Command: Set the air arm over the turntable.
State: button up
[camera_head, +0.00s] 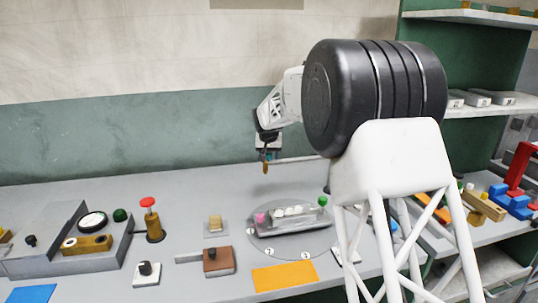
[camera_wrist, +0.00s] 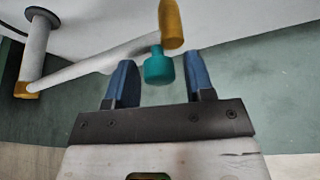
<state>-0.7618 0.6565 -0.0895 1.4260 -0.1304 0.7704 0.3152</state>
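The air arm shows in the wrist view as a white bar (camera_wrist: 95,64) running from a pale post to an amber end piece (camera_wrist: 171,25) with a teal knob (camera_wrist: 159,68). My gripper (camera_wrist: 161,75) has its two blue fingers apart around the teal knob, with a visible gap on each side. In the head view my gripper (camera_head: 267,150) hangs above the bench, behind and left of the turntable (camera_head: 300,250). The amber end (camera_head: 265,166) shows just under it. My own arm hides the air arm's post there. The turntable is a grey disc with numbered marks.
A grey tray (camera_head: 290,224) with pink and green knobs lies on the turntable. The bench behind the console is clear.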

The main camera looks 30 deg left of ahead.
grip_shut()
jog(key=shift+s+d, duration=0.1)
jog(key=s+d+n+g+y, duration=0.1)
jog(key=s+d+n, duration=0.3)
jog(key=d, duration=0.4)
jog(key=s+d+n+g+y, duration=0.1)
jog(key=s+d+n, duration=0.2)
jog(key=d, duration=0.5)
jog(key=shift+s+d+n, duration=0.4)
jog(key=shift+s, duration=0.2)
jog(key=shift+o, duration=0.9)
grip_release()
